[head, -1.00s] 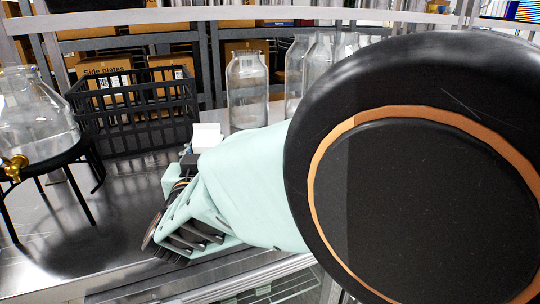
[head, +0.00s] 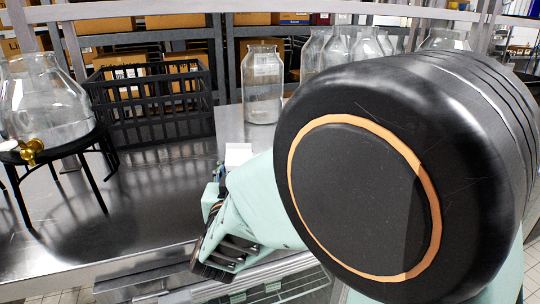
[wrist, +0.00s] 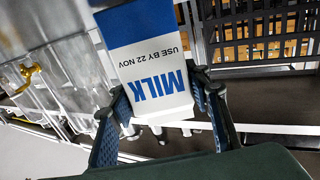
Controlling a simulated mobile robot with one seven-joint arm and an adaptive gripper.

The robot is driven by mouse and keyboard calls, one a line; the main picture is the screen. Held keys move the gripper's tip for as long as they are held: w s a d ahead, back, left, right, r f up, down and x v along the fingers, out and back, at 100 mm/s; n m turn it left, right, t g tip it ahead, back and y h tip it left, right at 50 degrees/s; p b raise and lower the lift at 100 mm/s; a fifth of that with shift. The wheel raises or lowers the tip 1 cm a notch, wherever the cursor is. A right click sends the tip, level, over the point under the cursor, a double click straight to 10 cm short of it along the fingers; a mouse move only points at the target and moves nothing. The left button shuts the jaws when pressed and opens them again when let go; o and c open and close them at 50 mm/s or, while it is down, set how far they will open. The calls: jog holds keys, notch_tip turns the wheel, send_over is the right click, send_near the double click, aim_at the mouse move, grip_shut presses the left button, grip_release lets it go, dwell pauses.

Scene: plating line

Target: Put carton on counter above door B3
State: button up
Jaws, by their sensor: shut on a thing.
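A white milk carton (wrist: 148,62) with a blue band and blue lettering fills the middle of the wrist view, its print upside down there. My gripper (wrist: 160,92) is shut on it, with one finger along each side. In the head view my gripper (head: 216,262) is at the front edge of the steel counter (head: 165,185), low in the picture, and my arm hides much of it. A small white patch shows just above it; I cannot tell if it is the carton. No B3 label is readable.
A glass dispenser (head: 45,100) with a brass tap stands on a black stand at the left. A black crate (head: 150,105) and a glass jar (head: 262,85) stand at the back, with more jars to the right. The counter between them and my gripper is clear.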

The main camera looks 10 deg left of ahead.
jog(key=o, duration=1.2)
jog(key=shift+f, duration=0.15)
jog(key=o, duration=0.5)
jog(key=shift+c, duration=0.2)
jog(key=shift+r, duration=0.25)
jog(key=s, duration=0.4)
jog(key=s+d, duration=0.1)
jog(key=s, duration=0.3)
jog(key=s+d+p, duration=0.1)
jog(key=s, duration=0.3)
jog(key=shift+w, duration=0.1)
